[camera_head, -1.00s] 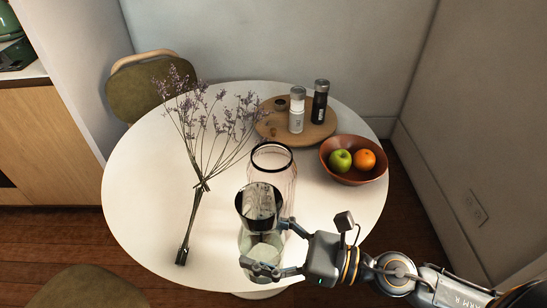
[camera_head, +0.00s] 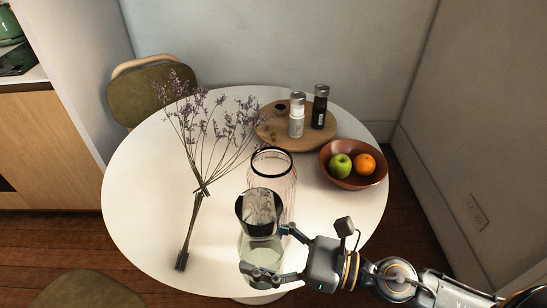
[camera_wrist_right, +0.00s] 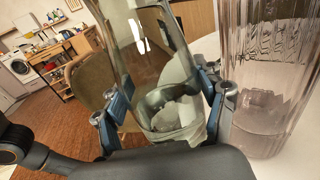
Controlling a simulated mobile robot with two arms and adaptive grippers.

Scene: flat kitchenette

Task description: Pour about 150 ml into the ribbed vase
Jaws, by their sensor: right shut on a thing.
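The ribbed vase (camera_head: 287,182) is a tall, clear, faintly pink glass with a black rim, upright on the white table; it also stands at the right of the right wrist view (camera_wrist_right: 268,75). A darker band shows low in it there; I cannot tell if it is liquid. My right gripper (camera_head: 265,256) is shut around a clear glass vessel (camera_head: 262,246) with a dark, reflective upper part. The vessel is in front of the vase and hides its lower part. Pale, clear liquid seems to show low in the vessel. My left gripper is not in view.
Dried lavender stems (camera_head: 198,190) lie left of the vase. Behind it, a round wooden board (camera_head: 270,135) bears a white and a black shaker. A brown bowl (camera_head: 368,180) with an apple and an orange stands to the right. The table's left side (camera_head: 140,200) is clear.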

